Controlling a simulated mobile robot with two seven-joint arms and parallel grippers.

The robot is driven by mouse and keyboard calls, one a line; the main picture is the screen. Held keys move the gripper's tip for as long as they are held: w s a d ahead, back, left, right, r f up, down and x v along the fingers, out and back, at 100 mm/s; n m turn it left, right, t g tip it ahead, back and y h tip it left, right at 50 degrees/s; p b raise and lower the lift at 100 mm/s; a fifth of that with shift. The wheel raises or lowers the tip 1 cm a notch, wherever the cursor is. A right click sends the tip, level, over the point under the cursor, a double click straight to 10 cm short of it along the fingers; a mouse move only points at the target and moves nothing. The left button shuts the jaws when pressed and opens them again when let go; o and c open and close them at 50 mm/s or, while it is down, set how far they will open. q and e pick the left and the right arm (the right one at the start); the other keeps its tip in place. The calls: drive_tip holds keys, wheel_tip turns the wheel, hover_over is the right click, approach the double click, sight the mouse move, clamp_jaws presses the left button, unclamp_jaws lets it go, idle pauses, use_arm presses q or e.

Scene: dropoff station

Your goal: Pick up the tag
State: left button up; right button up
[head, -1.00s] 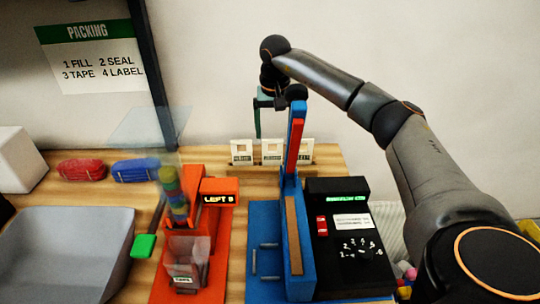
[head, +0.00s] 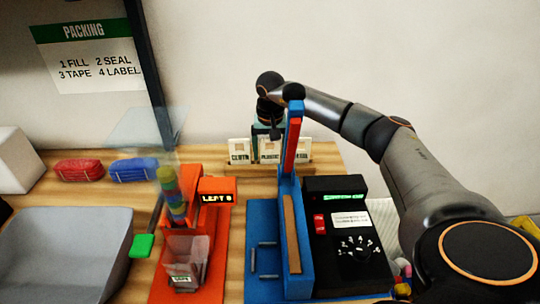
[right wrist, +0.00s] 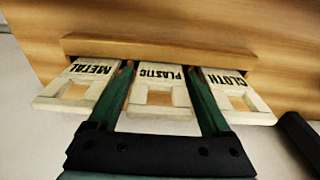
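Three pale wooden tags with square cut-outs stand in a wooden rack (right wrist: 160,46) at the back of the table. My left gripper is not in view.
A blue press-like device (head: 262,220) with a tall upright stands in front of the rack, close to my right arm. A black label machine (head: 345,270) is to its right.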

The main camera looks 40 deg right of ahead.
drive_tip(key=c, duration=1)
drive_tip(key=shift+r, duration=0.1)
wheel_tip(320, 180, up, 10)
drive_tip(key=shift+f, duration=0.1)
